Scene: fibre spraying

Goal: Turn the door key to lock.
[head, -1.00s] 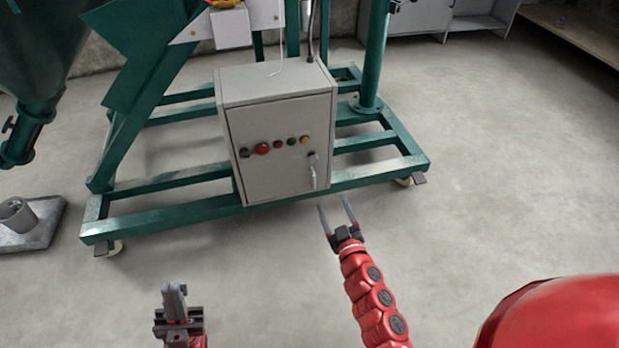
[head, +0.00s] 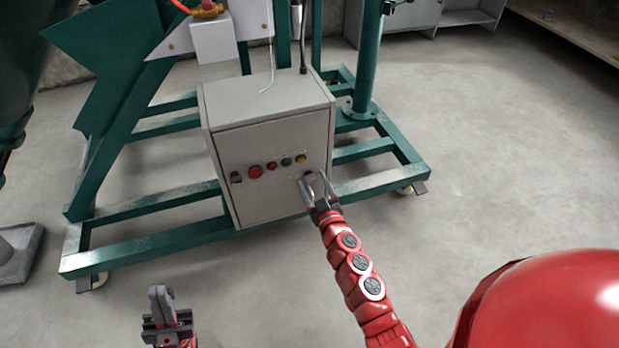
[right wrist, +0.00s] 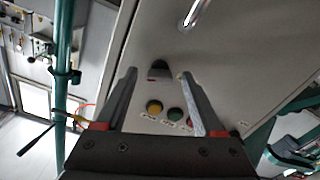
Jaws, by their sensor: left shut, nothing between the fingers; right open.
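The grey control cabinet (head: 262,150) stands on the green frame with its door shut. A small dark lock-like part (right wrist: 158,72) is on the door beside the buttons; I cannot make out a separate key in it. A silver elongated fitting (right wrist: 191,12) is farther along the door. My right gripper (head: 314,181) is open at the door's right side. Its fingertips lie on either side of the dark part in the right wrist view; contact is unclear. My left gripper (head: 161,297) is shut and empty, low at the left, away from the cabinet.
Yellow (head: 300,159), green (head: 286,162) and red buttons (head: 255,171) sit in a row close to the right gripper. Green frame rails (head: 150,244) run around the cabinet base. The grey floor (head: 500,170) at the right is clear.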

